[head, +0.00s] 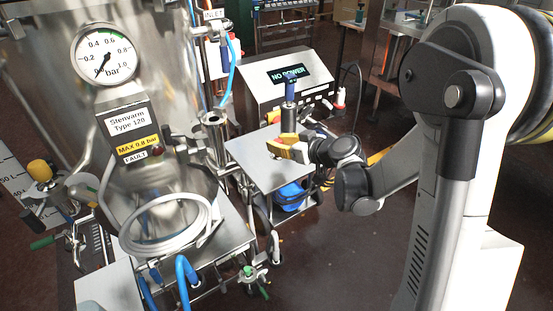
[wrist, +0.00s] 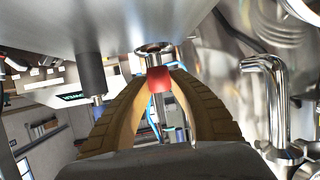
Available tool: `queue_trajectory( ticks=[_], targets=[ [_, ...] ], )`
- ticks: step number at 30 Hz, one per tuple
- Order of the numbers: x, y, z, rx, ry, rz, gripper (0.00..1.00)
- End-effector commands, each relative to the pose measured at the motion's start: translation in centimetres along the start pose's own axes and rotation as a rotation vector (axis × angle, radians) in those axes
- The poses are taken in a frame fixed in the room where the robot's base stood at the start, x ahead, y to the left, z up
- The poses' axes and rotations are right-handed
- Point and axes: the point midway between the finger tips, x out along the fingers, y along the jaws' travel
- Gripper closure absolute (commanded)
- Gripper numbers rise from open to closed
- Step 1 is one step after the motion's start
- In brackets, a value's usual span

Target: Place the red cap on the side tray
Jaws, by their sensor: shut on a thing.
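The red cap (wrist: 158,78) shows in the wrist view, between the tips of my gripper's two ribbed tan fingers. My gripper (wrist: 158,82) is shut on it. A round metal fitting (wrist: 154,48) shows just beyond the cap; I cannot tell whether they touch. In the head view my gripper (head: 288,150) is over the flat metal side tray (head: 258,172), its yellow-tan fingers pointing left. I cannot make out the cap clearly there, and the height above the tray is hard to judge.
Behind is a control box reading NO POWER (head: 287,75). An open metal pipe neck (head: 214,122) and the gauge-fitted tank (head: 150,60) are at left. The tray's left part is bare.

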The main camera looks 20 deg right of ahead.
Motion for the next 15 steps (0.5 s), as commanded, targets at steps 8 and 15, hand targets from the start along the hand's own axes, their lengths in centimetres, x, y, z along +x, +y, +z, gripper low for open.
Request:
queue_trajectory(
  ticks=[8,15],
  targets=[
    [1.7,-0.3,1.6,0.000,0.000,0.002,1.00],
    [2.6,-0.3,4.0,0.001,0.000,0.001,1.00]
  ],
)
